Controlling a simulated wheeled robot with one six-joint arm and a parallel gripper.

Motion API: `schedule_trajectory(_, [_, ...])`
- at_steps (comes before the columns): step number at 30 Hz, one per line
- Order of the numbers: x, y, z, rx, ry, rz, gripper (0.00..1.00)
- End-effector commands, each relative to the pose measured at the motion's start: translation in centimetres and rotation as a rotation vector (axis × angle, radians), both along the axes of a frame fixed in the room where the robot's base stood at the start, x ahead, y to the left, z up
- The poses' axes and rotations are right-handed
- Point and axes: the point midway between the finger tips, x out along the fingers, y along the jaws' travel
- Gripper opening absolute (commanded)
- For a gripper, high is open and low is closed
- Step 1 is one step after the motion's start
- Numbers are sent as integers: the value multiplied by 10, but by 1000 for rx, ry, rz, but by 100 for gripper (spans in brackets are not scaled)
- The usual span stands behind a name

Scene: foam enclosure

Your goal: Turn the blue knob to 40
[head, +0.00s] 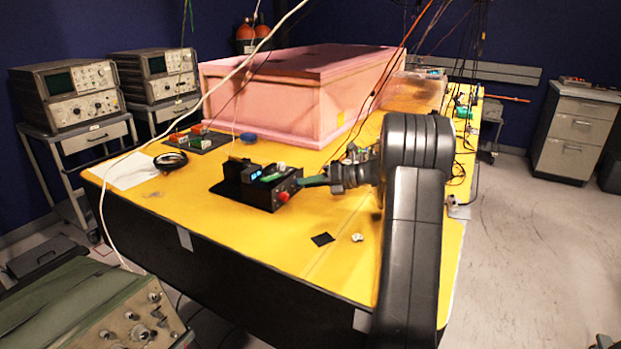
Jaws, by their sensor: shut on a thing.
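A black instrument box (258,197) stands on the yellow table, with a small lit blue display (256,173) and a red knob (283,197) on its front. My gripper (303,182) reaches in from the right, with its fingertips at the box's front face, just above and right of the red knob. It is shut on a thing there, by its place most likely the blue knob. The blue knob itself is hidden by the fingers, and its setting and any scale marks cannot be read.
A large pink foam enclosure (290,95) stands behind the box. A black square (322,239) and a small white object (357,238) lie in front on the yellow table (230,245). A coil of black cable (170,159) lies left. A white cable hangs across the view.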

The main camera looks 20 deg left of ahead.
Motion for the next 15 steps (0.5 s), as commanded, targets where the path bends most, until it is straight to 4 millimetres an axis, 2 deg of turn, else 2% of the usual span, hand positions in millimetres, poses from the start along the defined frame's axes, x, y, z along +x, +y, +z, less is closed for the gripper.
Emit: schedule_trajectory(15, [2, 0, 0, 7, 67, -4, 0])
